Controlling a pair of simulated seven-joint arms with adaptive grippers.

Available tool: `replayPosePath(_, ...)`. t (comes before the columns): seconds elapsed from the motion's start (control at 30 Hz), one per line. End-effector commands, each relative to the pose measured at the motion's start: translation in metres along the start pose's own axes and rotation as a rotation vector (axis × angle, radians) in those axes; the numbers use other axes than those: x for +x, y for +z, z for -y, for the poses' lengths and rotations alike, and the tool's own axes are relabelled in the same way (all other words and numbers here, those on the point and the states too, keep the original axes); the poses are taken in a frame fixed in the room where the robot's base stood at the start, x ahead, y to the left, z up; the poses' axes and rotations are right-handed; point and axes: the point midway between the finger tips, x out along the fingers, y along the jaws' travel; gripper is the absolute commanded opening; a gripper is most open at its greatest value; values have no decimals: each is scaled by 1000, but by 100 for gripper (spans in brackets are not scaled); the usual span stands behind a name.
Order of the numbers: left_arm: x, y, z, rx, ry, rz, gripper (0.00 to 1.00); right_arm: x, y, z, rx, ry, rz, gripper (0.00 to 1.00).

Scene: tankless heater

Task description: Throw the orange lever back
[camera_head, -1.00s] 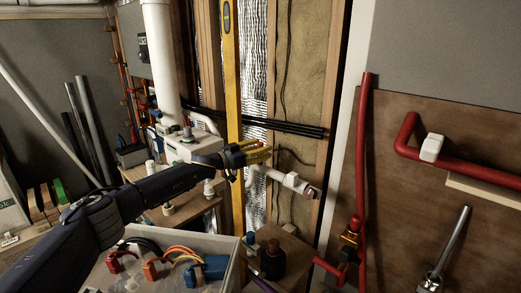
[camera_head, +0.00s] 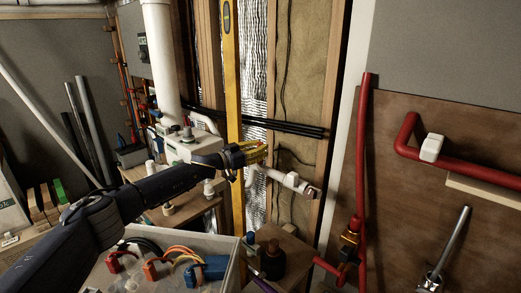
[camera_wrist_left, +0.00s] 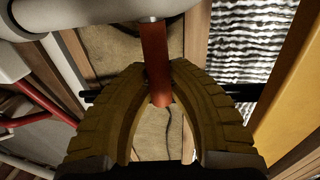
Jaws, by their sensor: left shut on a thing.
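The orange lever (camera_wrist_left: 155,62) shows in the left wrist view as a flat red-orange bar. It comes down from under a white pipe (camera_wrist_left: 100,12) at the top of that view. My left gripper (camera_wrist_left: 158,72) has its two ribbed yellow fingers closed in on the lever from both sides, with the lever's lower end between them. In the head view my left gripper (camera_head: 266,150) reaches in front of the wall, just above the white pipe fitting (camera_head: 292,181). The lever cannot be made out there. My right gripper is not in view.
A yellow spirit level (camera_head: 231,80) stands upright just behind my left gripper. Black horizontal pipes (camera_head: 290,128) cross the wall behind. A grey box (camera_head: 180,245) with coloured clamps sits below my left arm. Red pipes (camera_head: 363,150) run on the right.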

Motion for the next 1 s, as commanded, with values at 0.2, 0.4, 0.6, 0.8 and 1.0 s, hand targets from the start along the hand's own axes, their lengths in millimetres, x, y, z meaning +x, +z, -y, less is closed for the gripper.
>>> replayPosePath(0.2, -4, 2, -1, 5, -1, -44, 0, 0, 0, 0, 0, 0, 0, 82)
replayPosePath(0.4, -13, 4, -2, 22, -2, -149, 0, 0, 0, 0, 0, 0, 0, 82)
replayPosePath(0.6, -24, 6, -4, 49, -3, -287, 0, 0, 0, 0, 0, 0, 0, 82)
replayPosePath(0.8, -33, 9, -6, 77, -4, -413, 0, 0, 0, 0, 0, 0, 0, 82)
replayPosePath(1.0, -40, 12, -8, 97, -3, -506, 0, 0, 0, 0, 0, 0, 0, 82)
